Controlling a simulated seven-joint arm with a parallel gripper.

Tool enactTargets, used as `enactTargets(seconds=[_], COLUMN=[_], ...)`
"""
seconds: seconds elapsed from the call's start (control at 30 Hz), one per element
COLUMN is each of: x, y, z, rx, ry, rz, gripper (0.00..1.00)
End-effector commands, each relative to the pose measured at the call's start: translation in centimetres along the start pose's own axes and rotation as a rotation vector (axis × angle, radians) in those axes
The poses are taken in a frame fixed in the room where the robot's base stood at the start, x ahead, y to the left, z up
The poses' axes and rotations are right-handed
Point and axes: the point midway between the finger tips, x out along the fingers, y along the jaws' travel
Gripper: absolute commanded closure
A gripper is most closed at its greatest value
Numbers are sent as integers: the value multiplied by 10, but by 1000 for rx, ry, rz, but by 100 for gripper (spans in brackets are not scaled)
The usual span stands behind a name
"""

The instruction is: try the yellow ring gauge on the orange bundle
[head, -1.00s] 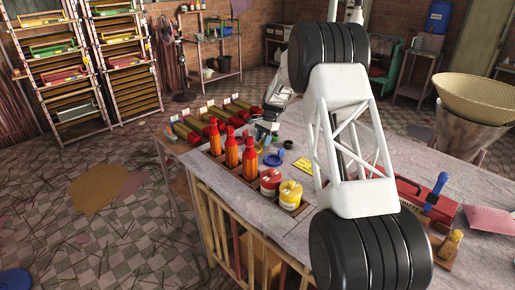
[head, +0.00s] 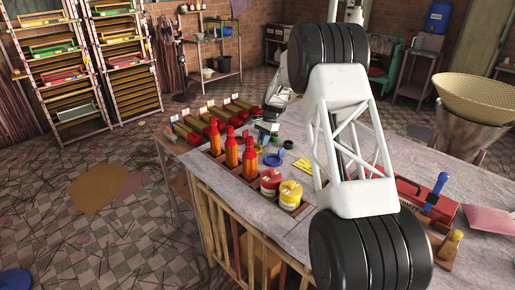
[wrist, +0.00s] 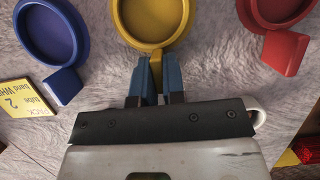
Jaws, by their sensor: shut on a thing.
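The yellow ring gauge (wrist: 152,22) is a round cup-like ring with a short handle, at the top middle of the wrist view. My gripper (wrist: 156,88) is shut on its handle. I cannot tell whether the ring still touches the table. In the head view my gripper (head: 264,136) is low over the table behind the bundles and hides the yellow ring. Three upright orange-red bundles (head: 231,154) stand in a row at the table's left edge, apart from the gripper. Their colours look alike, so I cannot tell which is the orange one.
A blue ring gauge (wrist: 48,32) and a red one (wrist: 280,12) lie on either side of the yellow ring. A yellow card (wrist: 30,92) lies near the blue one. Several trays (head: 218,124) lie behind.

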Motion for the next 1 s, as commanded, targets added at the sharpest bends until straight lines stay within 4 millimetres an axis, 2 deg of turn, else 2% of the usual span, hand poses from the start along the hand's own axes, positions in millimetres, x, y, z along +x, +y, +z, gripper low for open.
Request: enactTargets(seconds=[0.43, 1.0], x=[-2, -24], y=[0, 0], z=[1, 9], rx=[0, 0], ry=[0, 0], rz=[-1, 0], gripper=[100, 100])
